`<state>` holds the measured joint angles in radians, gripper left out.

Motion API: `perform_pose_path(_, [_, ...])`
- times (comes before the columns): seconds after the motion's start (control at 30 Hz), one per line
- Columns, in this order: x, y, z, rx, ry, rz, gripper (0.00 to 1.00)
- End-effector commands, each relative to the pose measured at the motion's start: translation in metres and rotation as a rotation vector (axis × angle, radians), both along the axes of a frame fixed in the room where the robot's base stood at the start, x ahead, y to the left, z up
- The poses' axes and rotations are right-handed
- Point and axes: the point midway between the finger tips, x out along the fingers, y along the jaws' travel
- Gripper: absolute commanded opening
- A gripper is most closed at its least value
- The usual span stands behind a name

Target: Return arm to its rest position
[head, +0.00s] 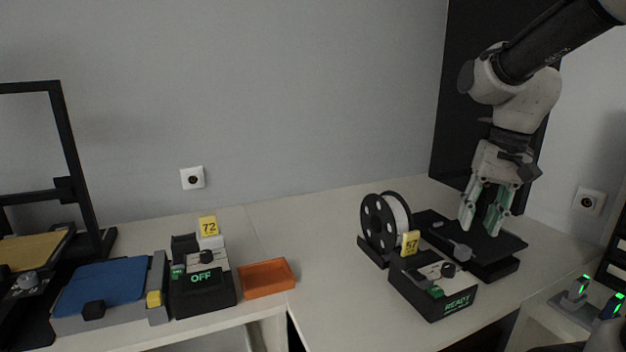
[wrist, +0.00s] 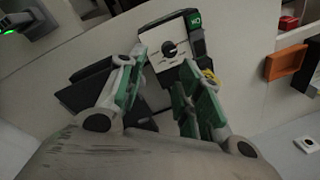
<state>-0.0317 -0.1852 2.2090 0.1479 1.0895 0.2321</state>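My gripper (head: 480,229) hangs fingers-down at the right of the head view. Its green-padded fingers are apart with nothing visible between them. In the picture it overlaps the back of a black flat plate (head: 502,240); it appears to be above it, though the exact gap cannot be told. In the wrist view my gripper (wrist: 163,62) also shows two separated green fingers. Beyond them is a control box with a white face and black knob (wrist: 169,48).
A control box reading READY (head: 440,290), tagged 57, and a spool (head: 372,225) stand left of the plate. Farther left are an orange tray (head: 266,278), an OFF box (head: 201,292) tagged 72, and a blue-plated machine (head: 105,285). The central tabletop is clear. A dark panel rises behind my arm.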

Motion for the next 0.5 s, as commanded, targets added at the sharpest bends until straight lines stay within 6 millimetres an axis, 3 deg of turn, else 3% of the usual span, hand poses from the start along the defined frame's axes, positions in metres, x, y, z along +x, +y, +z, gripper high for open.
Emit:
perform_pose_path(0.1, [-0.039, -0.017, 0.003, -0.064, -0.101, 0.146, 0.35])
perform_pose_path(0.3, [-0.094, -0.036, 0.003, -0.154, -0.238, 0.259, 0.35])
perform_pose_path(0.5, [-0.119, -0.041, 0.011, -0.179, -0.327, 0.244, 0.35])
